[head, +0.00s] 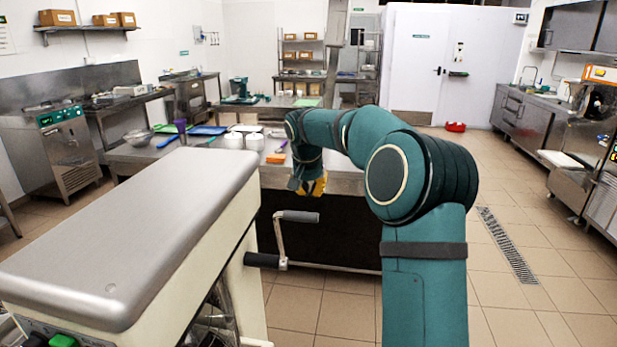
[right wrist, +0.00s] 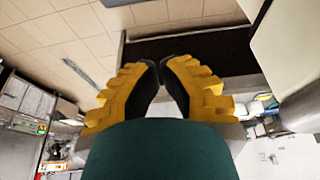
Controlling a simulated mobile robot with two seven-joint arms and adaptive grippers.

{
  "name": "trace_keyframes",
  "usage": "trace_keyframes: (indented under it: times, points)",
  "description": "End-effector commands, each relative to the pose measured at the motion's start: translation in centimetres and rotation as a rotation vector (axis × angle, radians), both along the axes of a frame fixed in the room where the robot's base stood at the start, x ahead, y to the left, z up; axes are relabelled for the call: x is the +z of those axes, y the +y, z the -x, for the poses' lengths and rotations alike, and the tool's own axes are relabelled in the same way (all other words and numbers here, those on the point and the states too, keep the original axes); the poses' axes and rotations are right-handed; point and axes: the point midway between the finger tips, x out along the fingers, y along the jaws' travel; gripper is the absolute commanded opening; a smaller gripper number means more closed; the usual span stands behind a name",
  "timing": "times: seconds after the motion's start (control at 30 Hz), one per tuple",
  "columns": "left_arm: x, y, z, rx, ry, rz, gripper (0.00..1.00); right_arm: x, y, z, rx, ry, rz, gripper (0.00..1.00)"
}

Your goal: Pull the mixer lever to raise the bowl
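The mixer (head: 130,230), cream with a smooth grey metal top, fills the lower left of the head view. Its lever (head: 280,241) sticks out from the right side, with a dark pivot, a metal crank and a grey grip (head: 299,216). My right gripper (head: 313,187), with yellow fingers, hangs down beyond and above the grip, apart from it. In the right wrist view its fingertips (right wrist: 159,65) come together with nothing between them. The lever cannot be made out there. My left gripper is not in view.
A steel table (head: 345,182) stands behind the lever, holding white containers (head: 244,141), trays and a metal bowl (head: 139,137). Tiled floor lies open to the right, with a drain grate (head: 507,244). Counters (head: 530,118) line the right wall.

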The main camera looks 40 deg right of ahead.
Motion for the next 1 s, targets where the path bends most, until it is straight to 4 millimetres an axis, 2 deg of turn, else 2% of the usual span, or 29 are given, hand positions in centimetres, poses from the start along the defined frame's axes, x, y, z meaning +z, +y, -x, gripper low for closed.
trace_keyframes:
  times: [0.1,0.33,1.0]
  points:
    - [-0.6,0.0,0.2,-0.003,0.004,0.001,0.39,-0.8,1.3,1.0,0.003,-0.001,-0.001,0.0]
    - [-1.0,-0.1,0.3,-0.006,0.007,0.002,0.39,-1.7,2.5,1.9,0.003,-0.002,0.0,0.0]
    - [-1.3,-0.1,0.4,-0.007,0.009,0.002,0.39,-1.9,2.7,1.6,0.003,-0.013,0.013,0.0]
